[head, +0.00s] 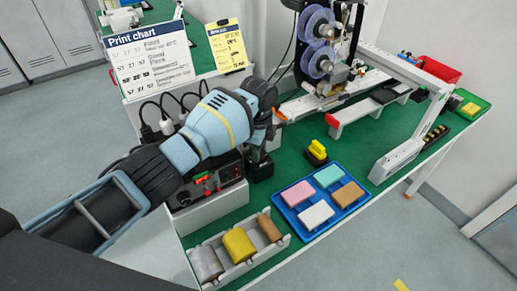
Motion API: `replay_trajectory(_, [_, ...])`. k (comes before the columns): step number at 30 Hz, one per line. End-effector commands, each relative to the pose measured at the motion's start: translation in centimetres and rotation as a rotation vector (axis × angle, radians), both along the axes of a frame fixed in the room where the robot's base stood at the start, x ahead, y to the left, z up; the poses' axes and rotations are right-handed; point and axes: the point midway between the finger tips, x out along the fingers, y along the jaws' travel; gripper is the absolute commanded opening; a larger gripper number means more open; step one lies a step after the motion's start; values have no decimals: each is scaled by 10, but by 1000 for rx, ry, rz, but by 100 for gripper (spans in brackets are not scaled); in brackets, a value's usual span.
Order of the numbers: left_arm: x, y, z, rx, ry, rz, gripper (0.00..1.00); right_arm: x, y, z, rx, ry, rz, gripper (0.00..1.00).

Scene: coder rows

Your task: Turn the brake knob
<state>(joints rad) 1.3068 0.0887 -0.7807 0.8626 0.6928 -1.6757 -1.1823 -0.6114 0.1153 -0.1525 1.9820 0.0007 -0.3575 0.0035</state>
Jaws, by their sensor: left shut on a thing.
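My left arm reaches in from the lower left across the bench. Its gripper (271,132) is shut, low over a small black block (260,167) that stands right of the control box. It is shut on what looks like the brake knob, at the top of that block. The fingers and wrist hide nearly all of the knob, so its turned angle cannot be seen. My right gripper is not in view.
The control box (207,188) with a red display is beside my arm. A blue tray (345,215) with coloured blocks and a white rack (262,258) of rollers are in front. The coder machine (322,50) stands behind. Charts (150,58) stand at the back left.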

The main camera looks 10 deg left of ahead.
Motion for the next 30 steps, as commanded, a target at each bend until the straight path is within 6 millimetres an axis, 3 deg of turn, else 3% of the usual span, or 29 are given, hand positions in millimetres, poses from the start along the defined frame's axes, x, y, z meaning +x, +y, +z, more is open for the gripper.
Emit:
replay_trajectory(2, [0, -1, 1, -3, -1, -1, 6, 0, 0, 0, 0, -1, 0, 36])
replay_trajectory(3, [0, -1, 1, -3, -1, -1, 30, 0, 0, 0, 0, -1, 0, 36])
replay_trajectory(8, [0, -1, 1, -2, -1, 0, 51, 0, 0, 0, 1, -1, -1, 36])
replay_trajectory(19, [1, 0, 7, -1, -3, 0, 51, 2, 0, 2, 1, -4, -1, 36])
replay_trajectory(30, [1, -1, 62, -2, -4, 0, 51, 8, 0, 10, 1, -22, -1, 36])
